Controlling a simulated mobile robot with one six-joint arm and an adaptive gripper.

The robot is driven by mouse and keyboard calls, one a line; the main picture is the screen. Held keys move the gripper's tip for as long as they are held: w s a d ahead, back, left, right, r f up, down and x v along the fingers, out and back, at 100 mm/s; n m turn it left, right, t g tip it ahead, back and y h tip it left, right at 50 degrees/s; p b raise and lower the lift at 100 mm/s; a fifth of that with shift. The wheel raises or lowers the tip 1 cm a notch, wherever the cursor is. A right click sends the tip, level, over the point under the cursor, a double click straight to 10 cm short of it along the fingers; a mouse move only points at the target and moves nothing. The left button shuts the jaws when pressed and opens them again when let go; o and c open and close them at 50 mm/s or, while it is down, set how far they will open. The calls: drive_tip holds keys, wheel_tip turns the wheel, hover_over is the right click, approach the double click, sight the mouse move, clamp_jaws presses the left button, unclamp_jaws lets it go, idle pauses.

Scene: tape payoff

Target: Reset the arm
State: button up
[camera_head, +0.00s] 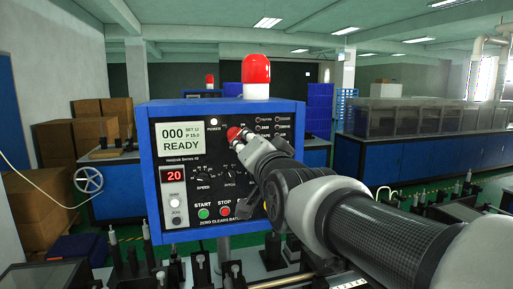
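My arm reaches in from the lower right toward a blue control box with a dark panel. My gripper (243,139) is in front of the upper middle of the panel, with red at its tip. Its fingers are small and seen from behind, so I cannot tell whether they are open or shut, or whether they touch the panel. The control box (146,190) has a pale display (181,143) reading 000 and READY, and a red 20 readout (174,173). Green START (203,213) and red STOP (225,211) buttons show below. My arm hides the panel's lower right.
A red beacon (256,70) tops the box. Metal fixtures and rods (130,262) stand in front of and below it. Cardboard boxes (88,130) are stacked at the left, near a handwheel (88,180). Blue cabinets (420,155) line the right background.

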drive_tip(key=s+d+f+n+g+h, duration=0.1)
drive_tip(key=s+d+f+g, duration=0.3)
drive_tip(key=s+f, duration=0.6)
drive_tip(key=s+d+f+n+g+h, duration=0.2)
drive_tip(key=s+d+f, duration=0.4)
drive_tip(key=s+f, duration=0.4)
drive_tip(key=s+d+f+n+g+h, duration=0.2)
drive_tip(key=s+d+f+g, duration=0.4)
drive_tip(key=s+f, duration=0.4)
drive_tip(key=s+n, duration=0.1)
drive_tip(key=s, duration=0.1)
drive_tip(key=shift+s+f+g, duration=0.4)
